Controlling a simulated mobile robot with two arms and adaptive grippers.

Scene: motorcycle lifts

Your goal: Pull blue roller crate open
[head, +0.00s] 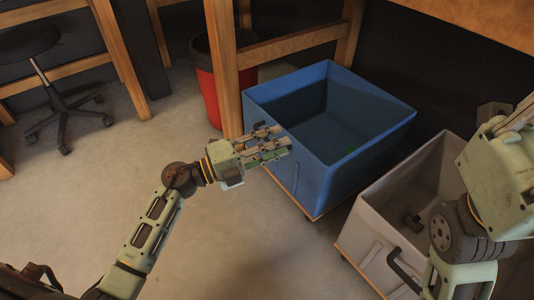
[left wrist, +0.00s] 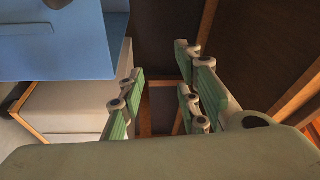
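The blue roller crate (head: 293,155) stands on the floor right of centre in the head view, open at the top, on a thin wooden base. Its inside looks mostly empty and dark. In the left wrist view a blue side of it (left wrist: 65,55) fills the top left, with a dark oval slot at the top edge. My left gripper (head: 283,143) is in front of the crate's left side in the head view. Its fingers are apart with nothing between them (left wrist: 158,105). My right gripper (head: 514,118) is at the right edge, partly cut off, its fingers unclear.
A grey crate (head: 372,247) stands right of the blue one, with a small dark object inside and a black curved bar near its front. A wooden post (head: 222,70) and red bin (head: 207,85) are behind. A black stool (head: 45,75) is far left.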

